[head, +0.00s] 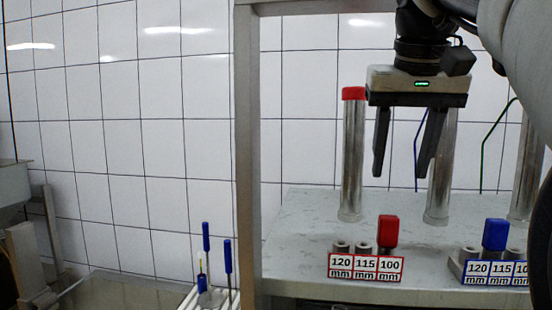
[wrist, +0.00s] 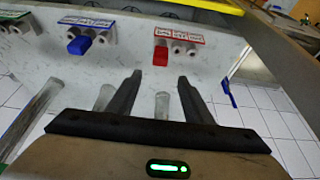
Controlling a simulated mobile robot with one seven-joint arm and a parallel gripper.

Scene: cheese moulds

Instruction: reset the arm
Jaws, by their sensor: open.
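My gripper (head: 404,150) hangs from my arm at the upper right of the head view, its fingers pointing down. The two dark fingers stand apart with nothing between them. In the wrist view my gripper (wrist: 157,80) is also open and empty above the pale shelf (wrist: 210,70).
On the shelf (head: 300,240) stand a red-bordered holder (head: 366,267) with a red block (head: 388,231) and a blue-bordered holder (head: 490,272) with a blue block (head: 495,234). A grey post (head: 247,150) rises at the shelf's left. Blue-handled tools (head: 206,237) stand lower left.

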